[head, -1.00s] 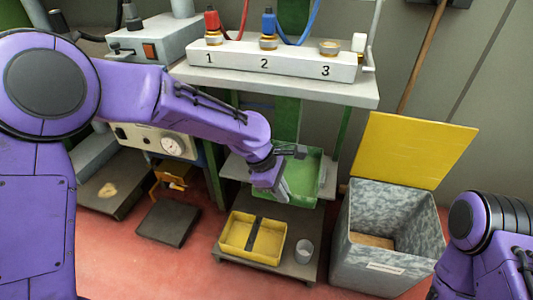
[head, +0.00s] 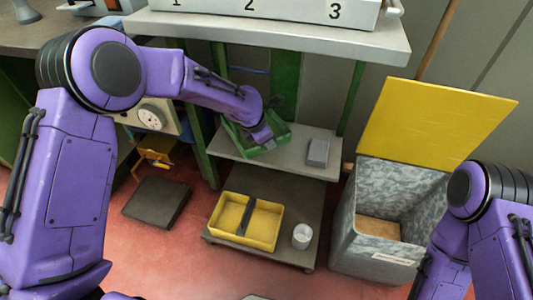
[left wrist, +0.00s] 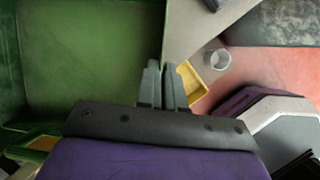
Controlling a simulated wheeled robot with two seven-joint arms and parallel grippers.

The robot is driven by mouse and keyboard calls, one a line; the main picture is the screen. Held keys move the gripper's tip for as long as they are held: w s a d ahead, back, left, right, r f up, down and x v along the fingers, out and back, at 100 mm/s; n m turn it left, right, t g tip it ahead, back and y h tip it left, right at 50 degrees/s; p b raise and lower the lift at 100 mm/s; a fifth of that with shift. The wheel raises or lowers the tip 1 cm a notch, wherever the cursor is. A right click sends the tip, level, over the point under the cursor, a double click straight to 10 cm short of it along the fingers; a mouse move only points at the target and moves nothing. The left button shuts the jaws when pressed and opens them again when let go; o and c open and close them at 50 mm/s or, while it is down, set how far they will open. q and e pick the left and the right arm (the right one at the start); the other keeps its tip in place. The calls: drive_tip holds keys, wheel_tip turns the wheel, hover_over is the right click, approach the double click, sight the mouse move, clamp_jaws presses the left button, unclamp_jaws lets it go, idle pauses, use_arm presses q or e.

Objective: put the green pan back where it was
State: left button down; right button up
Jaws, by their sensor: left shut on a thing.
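The green pan (head: 240,138) is at the left end of the grey middle shelf (head: 285,165) in the head view. It looks turned and tilted; whether it touches the shelf I cannot tell. My left gripper (head: 268,134) is at the pan's right side, partly covering it. In the left wrist view the pan's green inside (left wrist: 80,60) looks empty where it shows, and my left gripper's fingers (left wrist: 163,85) are shut on its edge. My right arm shows at the lower right of the head view, but its gripper is out of view.
A small grey block (head: 318,152) lies on the shelf right of the pan. Below are a yellow divided tray (head: 232,205) and a white cup (head: 302,237). A grey bin (head: 360,225) with a raised yellow lid (head: 435,120) stands right. The upper numbered shelf (head: 290,30) overhangs.

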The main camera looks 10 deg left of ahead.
use_arm(q)
drive_tip(key=shift+w+a+f, duration=0.3)
drive_tip(key=shift+w+f, duration=0.2)
drive_tip(key=shift+f, duration=0.25)
drive_tip(key=f+b, duration=0.2)
drive_tip(key=f, duration=0.1)
drive_tip(key=shift+w+a+f, duration=0.1)
drive_tip(key=shift+w+f, duration=0.1)
drive_tip(key=shift+f, duration=0.05)
drive_tip(key=shift+r, duration=0.1)
drive_tip(key=c, duration=1.3)
unclamp_jaws()
drive_tip(key=shift+o, duration=0.2)
drive_tip(key=p+v, duration=0.4)
drive_tip(key=v, duration=0.7)
drive_tip(key=shift+p, duration=0.35)
drive_tip(key=shift+s+a+r, duration=0.15)
drive_tip(key=shift+s+r, duration=0.1)
drive_tip(key=shift+r, duration=0.2)
